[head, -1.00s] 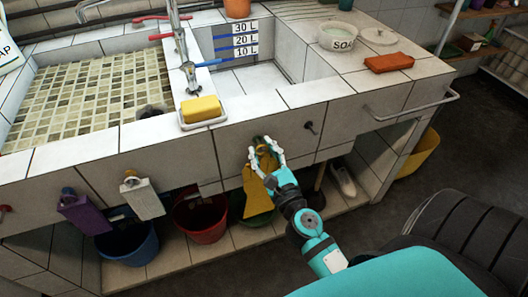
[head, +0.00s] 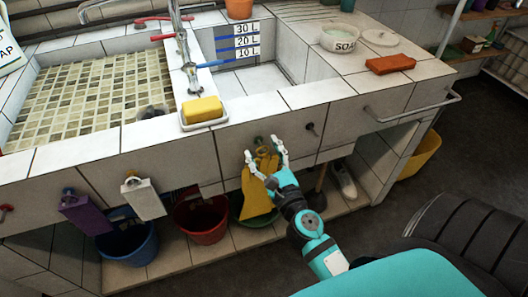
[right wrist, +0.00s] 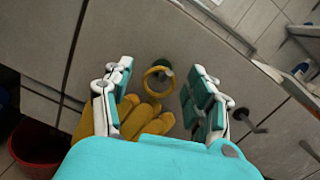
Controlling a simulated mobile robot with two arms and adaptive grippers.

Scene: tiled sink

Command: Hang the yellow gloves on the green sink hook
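The yellow gloves (head: 256,194) hang against the sink's tiled front, below the green hook (head: 258,140). In the right wrist view the yellow loop (right wrist: 149,88) of the gloves is at the green hook (right wrist: 166,73) and appears to hang on it. The glove fingers (right wrist: 146,117) show below the loop. My right gripper (head: 265,152) is open, its fingers spread to either side of the loop with gaps between. In the head view it covers part of the gloves. My left gripper is not in view.
A dark empty hook (head: 312,128) sticks out right of the green one. A white cloth (head: 143,198) and a purple cloth (head: 86,214) hang to the left. A red bucket (head: 202,217) and a blue bucket (head: 127,246) stand below. A metal rail (head: 415,110) juts out at the right.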

